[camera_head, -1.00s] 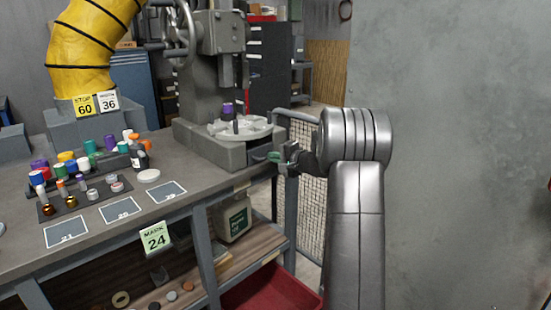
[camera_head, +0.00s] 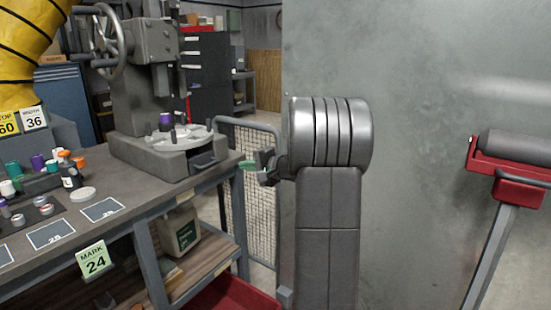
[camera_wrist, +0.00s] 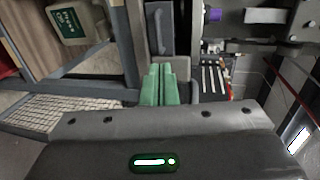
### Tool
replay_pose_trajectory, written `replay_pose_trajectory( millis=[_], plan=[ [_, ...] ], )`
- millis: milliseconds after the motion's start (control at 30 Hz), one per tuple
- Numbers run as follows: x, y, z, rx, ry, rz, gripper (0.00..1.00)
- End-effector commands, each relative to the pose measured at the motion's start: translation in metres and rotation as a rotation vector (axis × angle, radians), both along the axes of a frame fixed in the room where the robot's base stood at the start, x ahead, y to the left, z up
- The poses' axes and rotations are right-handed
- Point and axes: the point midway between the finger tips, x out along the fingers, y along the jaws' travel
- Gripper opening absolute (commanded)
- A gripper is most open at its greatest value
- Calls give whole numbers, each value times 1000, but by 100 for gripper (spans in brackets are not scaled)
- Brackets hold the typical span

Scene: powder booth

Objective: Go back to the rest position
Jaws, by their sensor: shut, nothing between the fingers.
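My gripper (camera_head: 256,164) is at the end of my folded grey arm, beside the right end of the workbench in the head view. Its green fingers also show in the wrist view (camera_wrist: 160,85), pressed together with nothing between them. The gripper points left toward the bench and the machine (camera_head: 165,140) on it. In the head view it appears just off the bench's right corner; I cannot tell the exact gap. A purple-topped part (camera_head: 166,121) stands on the machine's round table, and the purple also shows in the wrist view (camera_wrist: 213,15).
The workbench (camera_head: 130,215) holds vials, bottles and numbered cards at left. A mesh guard (camera_head: 238,190) stands behind my gripper. A red bin (camera_head: 225,293) sits low below the bench. A grey wall (camera_head: 420,70) fills the right, with a red roller stand (camera_head: 510,175) before it.

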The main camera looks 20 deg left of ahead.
Motion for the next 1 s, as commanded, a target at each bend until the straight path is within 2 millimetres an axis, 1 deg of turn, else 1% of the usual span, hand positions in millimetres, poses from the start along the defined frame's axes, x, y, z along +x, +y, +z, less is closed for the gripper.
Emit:
replay_pose_trajectory(
  millis=[267, 367, 433, 567, 833, 1000],
  plan=[
    [0, 0, 0, 0, 0, 0, 0],
    [2, 5, -2, -1, 1, 0, 0],
    [4, 11, -4, -1, 1, 1, 0],
    [10, 31, -8, -1, 1, 2, 0],
    [27, 81, -19, 0, 2, 3, 0],
    [33, 102, -24, 0, 3, 2, 0]
  ],
)
